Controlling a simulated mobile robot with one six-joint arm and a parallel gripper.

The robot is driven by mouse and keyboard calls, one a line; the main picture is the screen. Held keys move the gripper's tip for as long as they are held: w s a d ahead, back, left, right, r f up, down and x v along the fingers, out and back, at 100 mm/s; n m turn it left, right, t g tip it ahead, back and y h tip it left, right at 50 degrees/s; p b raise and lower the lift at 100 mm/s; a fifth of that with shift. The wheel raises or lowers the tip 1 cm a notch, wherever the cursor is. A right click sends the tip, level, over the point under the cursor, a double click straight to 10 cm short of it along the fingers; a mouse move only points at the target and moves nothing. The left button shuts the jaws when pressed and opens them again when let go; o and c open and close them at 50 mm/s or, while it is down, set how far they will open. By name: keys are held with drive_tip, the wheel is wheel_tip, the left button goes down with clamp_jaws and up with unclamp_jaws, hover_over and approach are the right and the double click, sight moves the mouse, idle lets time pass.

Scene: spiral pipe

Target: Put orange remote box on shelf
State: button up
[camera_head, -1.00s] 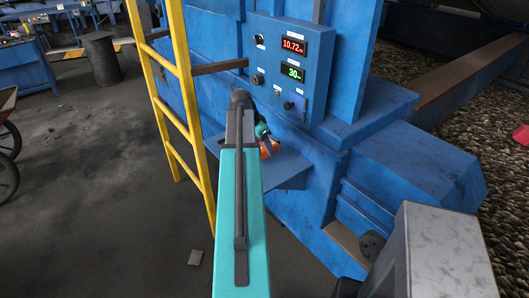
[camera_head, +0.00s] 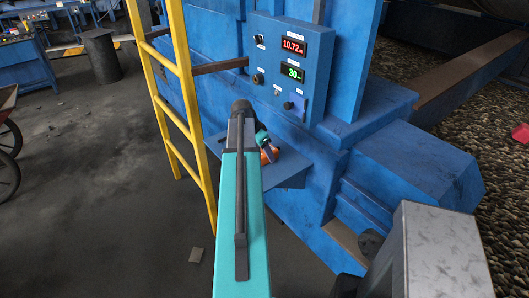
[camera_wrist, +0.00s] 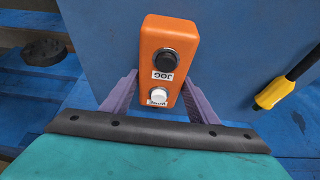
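The orange remote box (camera_wrist: 165,88) has a black button, a white button and a JOG label. It stands between the purple fingers of my gripper (camera_wrist: 161,80) in the wrist view, with the fingertips against its two sides. In the head view the orange box (camera_head: 269,156) shows small and partly hidden by my gripper (camera_head: 266,146). It is over the blue shelf (camera_head: 290,178), a flat plate below the control panel. I cannot tell whether the box touches the shelf.
The control panel (camera_head: 290,68) with lit displays is just above the shelf. A yellow ladder (camera_head: 181,100) stands close on the left. A black rod with a yellow end (camera_wrist: 275,95) shows at the right in the wrist view. Open floor lies at lower left.

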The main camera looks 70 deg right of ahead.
drive_tip(key=shift+o, duration=1.2)
drive_tip(key=shift+r, duration=0.2)
drive_tip(key=shift+b+v, duration=1.45)
drive_tip(key=shift+v, duration=4.5)
drive_tip(key=shift+a, duration=0.1)
drive_tip(key=shift+f, duration=0.1)
